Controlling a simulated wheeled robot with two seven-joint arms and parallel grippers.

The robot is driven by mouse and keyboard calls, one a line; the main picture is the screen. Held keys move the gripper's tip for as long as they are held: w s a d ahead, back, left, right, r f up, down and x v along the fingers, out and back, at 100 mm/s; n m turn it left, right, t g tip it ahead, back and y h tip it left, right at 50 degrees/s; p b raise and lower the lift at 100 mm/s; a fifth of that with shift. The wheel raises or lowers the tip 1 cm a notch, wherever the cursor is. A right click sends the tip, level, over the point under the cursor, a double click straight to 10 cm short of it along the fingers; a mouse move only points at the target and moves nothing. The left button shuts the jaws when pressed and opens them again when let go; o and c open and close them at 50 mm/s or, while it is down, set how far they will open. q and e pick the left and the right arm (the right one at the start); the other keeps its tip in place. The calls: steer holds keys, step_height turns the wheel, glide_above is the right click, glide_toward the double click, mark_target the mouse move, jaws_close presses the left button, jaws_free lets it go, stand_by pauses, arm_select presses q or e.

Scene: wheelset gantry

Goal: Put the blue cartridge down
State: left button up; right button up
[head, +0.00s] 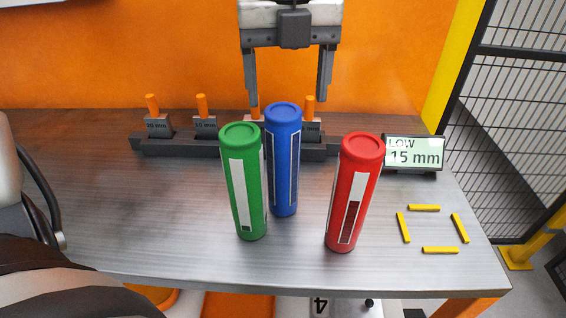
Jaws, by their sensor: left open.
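The blue cartridge (284,160) stands upright on the grey table, between and a little behind the green cartridge (243,185) and the red cartridge (354,195). The green one hides part of its left side. My left gripper (288,101) points down from the top of the head view, with its fingers spread wide and nothing held. In the picture its fingertips lie to either side of the blue cartridge's top; I cannot tell the exact depth between them. My right gripper is not in view.
A dark rack (178,147) with orange-handled pieces runs behind the cartridges. A display (414,152) reads "LOW 15 mm". Yellow strips (424,208) mark an empty square at right. The table's left part is clear. A mesh fence (520,120) stands at right.

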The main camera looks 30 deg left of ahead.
mark_target(283, 111)
arm_select(q)
steer(key=f, duration=0.2)
steer(key=s+f, duration=0.1)
steer(key=f, duration=0.1)
steer(key=shift+a+f+p, duration=0.1)
steer(key=shift+f+p, duration=0.15)
steer(key=shift+p, duration=0.1)
steer(key=shift+w+f, duration=0.1)
steer(key=shift+f, duration=0.25)
steer(key=shift+r, duration=0.1)
jaws_close()
